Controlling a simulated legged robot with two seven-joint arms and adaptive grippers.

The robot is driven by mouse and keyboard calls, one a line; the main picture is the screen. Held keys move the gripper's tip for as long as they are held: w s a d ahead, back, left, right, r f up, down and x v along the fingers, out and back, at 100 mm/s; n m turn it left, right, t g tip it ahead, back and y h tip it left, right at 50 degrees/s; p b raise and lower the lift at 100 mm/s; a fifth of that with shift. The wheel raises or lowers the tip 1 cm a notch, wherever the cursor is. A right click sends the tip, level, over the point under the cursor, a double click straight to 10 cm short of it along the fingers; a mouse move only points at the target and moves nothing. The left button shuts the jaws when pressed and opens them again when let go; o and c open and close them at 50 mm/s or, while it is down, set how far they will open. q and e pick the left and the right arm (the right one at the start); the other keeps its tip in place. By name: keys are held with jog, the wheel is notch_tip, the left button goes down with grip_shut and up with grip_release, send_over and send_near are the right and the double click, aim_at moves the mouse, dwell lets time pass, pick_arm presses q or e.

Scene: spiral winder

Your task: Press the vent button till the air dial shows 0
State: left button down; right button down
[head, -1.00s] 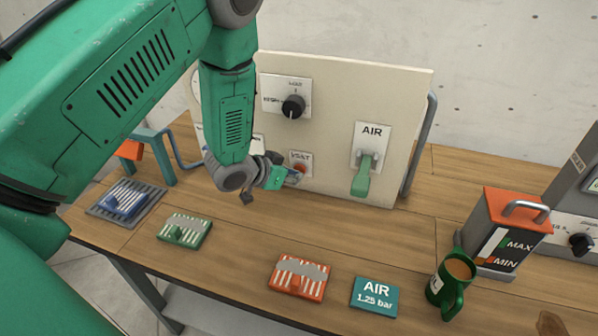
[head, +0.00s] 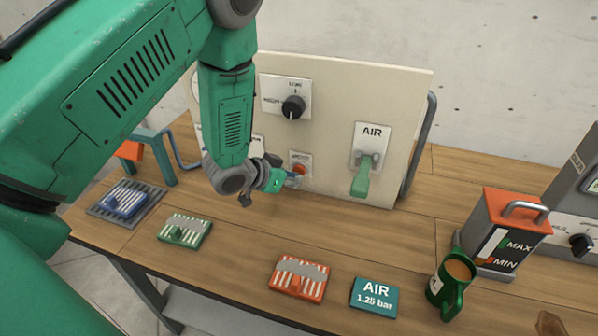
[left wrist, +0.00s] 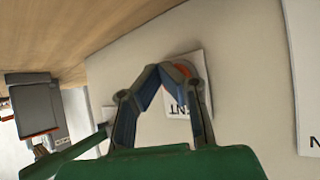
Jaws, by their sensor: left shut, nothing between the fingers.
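The orange-red vent button (head: 300,169) sits low on a white plate on the cream panel (head: 330,130). My left gripper (head: 294,181) is shut and empty, close in front of the button's lower left. In the left wrist view the closed fingertips (left wrist: 168,72) cover part of the vent plate (left wrist: 200,112). A bit of the orange button (left wrist: 184,70) shows behind them; I cannot tell whether they touch it. A pale round edge (head: 194,86), perhaps the air dial, is mostly behind my arm, so no reading shows. My right gripper is not in view.
Right of the button is the AIR lever (head: 362,178), its green handle down. A black knob (head: 293,107) is above. A card (head: 375,297) reads AIR 1.25 bar. A green mug (head: 450,283) and an orange-topped canister (head: 505,235) stand right.

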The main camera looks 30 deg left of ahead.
pick_arm(q)
jog(key=shift+s+d, duration=0.15)
jog(key=shift+s, duration=0.3)
jog(key=shift+s, duration=0.1)
jog(key=shift+s+d+p, duration=0.15)
jog(key=shift+s+d, duration=0.05)
jog(key=shift+s, duration=0.6)
jog(key=shift+s+d+p, duration=0.1)
jog(key=shift+s+d, duration=0.05)
jog(key=shift+s, duration=0.6)
jog(key=shift+s+d+p, duration=0.15)
jog(key=shift+s+d, duration=0.05)
jog(key=shift+s, duration=0.6)
